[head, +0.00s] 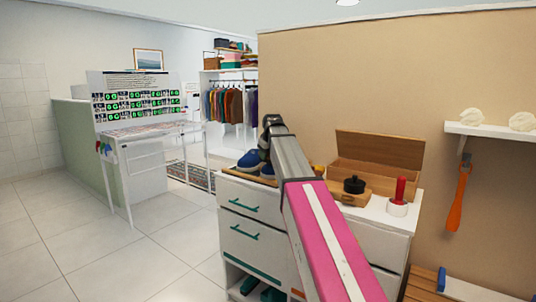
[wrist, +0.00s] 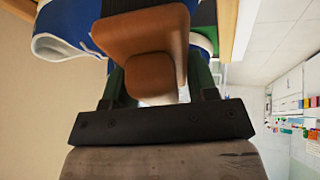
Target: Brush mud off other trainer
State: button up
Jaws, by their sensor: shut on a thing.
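My gripper (wrist: 160,82) is shut on a brown wooden-looking piece, seemingly the brush (wrist: 145,35), which fills the middle of the wrist view. A blue trainer with a white edge (wrist: 68,28) is close beyond it, partly covered by the brush. I cannot tell whether brush and trainer touch. In the head view, the blue trainers (head: 250,160) sit on a wooden board on top of the white dresser (head: 243,222), just left of my arm. My arm hides the gripper's fingers there. No mud can be made out on the visible parts.
Right of my arm on the dresser are an open wooden box (head: 375,182), a black lidded pot (head: 353,185) and a red-handled item (head: 400,190). An orange shoehorn (head: 457,205) hangs under a white wall shelf (head: 490,133). Floor at left is clear.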

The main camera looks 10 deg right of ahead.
jog(key=shift+w+d+f, duration=0.15)
jog(key=shift+f, duration=0.6)
jog(key=shift+w+d, duration=0.1)
dwell(0.3)
jog(key=shift+w+d+r, duration=0.25)
jog(key=shift+w+d, duration=0.4)
jog(key=shift+w+d+r, duration=0.2)
jog(key=shift+w+d, duration=0.45)
jog(key=shift+s+a, duration=0.1)
jog(key=shift+s+a+f, duration=0.35)
jog(key=shift+s+a, duration=0.3)
jog(key=shift+s+a+f, duration=0.3)
jog(key=shift+s+a, duration=0.3)
jog(key=shift+s, duration=0.05)
jog(key=shift+w+d+r, duration=0.35)
jog(key=shift+w+d, duration=0.35)
jog(key=shift+w, duration=0.05)
jog(key=shift+w+d+r, duration=0.3)
jog(key=shift+w+d, duration=0.4)
jog(key=shift+s+a, duration=0.1)
